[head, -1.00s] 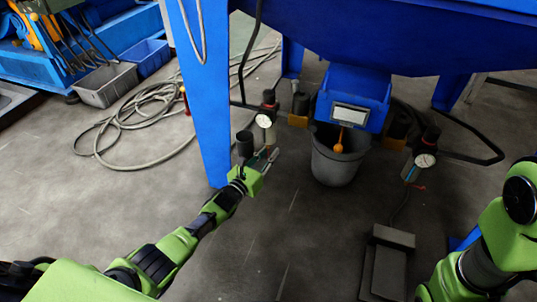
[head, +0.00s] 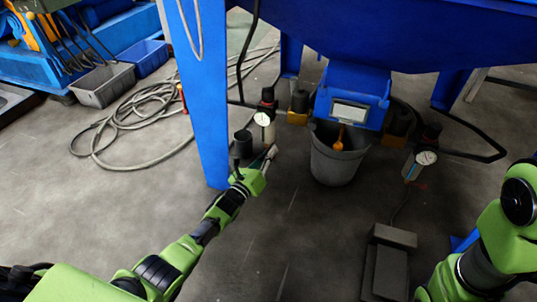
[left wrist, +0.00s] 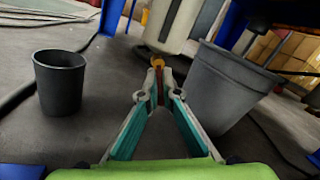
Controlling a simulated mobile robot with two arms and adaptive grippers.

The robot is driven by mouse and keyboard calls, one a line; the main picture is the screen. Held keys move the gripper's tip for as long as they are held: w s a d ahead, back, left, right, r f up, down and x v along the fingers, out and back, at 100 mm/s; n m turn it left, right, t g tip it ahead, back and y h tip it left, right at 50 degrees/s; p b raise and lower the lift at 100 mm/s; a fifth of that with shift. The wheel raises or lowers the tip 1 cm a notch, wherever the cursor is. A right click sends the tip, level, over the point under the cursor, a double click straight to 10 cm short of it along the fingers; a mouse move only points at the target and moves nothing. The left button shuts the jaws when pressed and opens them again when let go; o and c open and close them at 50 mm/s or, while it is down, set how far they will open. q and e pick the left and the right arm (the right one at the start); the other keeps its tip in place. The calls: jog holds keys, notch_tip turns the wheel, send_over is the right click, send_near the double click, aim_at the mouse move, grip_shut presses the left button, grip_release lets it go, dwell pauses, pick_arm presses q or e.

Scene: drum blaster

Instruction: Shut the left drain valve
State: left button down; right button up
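The left filter unit (head: 264,131), a pale bowl with a round gauge, hangs beside the blue leg. In the left wrist view its pale bowl (left wrist: 172,22) is at the top centre. The left drain valve (left wrist: 157,63) is below it, with a brass-coloured fitting and a small red lever. My left gripper (head: 271,153) is just under the bowl. In the left wrist view its teal-padded fingers (left wrist: 158,82) converge with their tips against both sides of the red lever. The lever's exact angle is mostly hidden. My right gripper is out of view.
A dark cup (left wrist: 60,82) stands left of the fingers. A grey bucket (head: 336,163) stands close on the right under the blue chute. The blue leg (head: 206,100) is beside my left gripper. A second filter unit (head: 418,164) is farther right.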

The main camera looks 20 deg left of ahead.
pick_arm(q)
jog(key=shift+s+d+n+b, duration=0.1)
jog(key=shift+d+n+b, duration=0.1)
jog(key=shift+n, duration=0.55)
jog(key=shift+d+n+b, duration=0.1)
jog(key=shift+d+n, duration=0.05)
jog(key=shift+n, duration=0.6)
jog(key=c, duration=2.3)
grip_release()
jog(key=shift+r, duration=0.1)
